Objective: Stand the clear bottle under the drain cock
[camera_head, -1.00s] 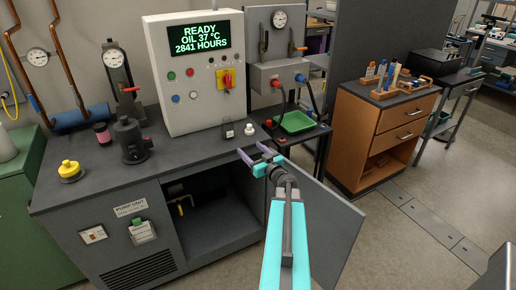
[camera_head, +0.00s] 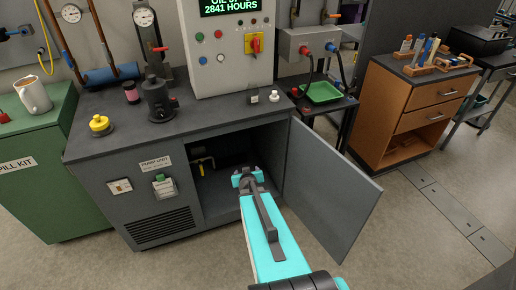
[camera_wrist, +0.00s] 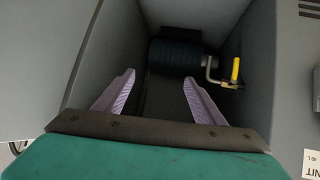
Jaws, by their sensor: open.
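The drain cock, with a yellow lever (camera_head: 199,162), shows inside the open cupboard of the pump unit. In the wrist view it is a bent metal pipe with a yellow lever (camera_wrist: 235,70), right of my fingers, coming off a dark ribbed cylinder (camera_wrist: 175,57). My gripper (camera_wrist: 158,79) is open, with nothing visible between its two mauve fingers, and points into the cupboard. In the head view my gripper (camera_head: 247,175) is at the cupboard mouth, right of the cock; its fingers are mostly hidden there. I cannot make out a clear bottle in either view.
The cupboard door (camera_head: 328,190) stands open on the right. The bench top (camera_head: 200,124) above holds a yellow-capped item (camera_head: 100,124), a dark pump body (camera_head: 158,98) and a white knob-like item (camera_head: 274,96). A green tray (camera_head: 322,92) sits on a side stand.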

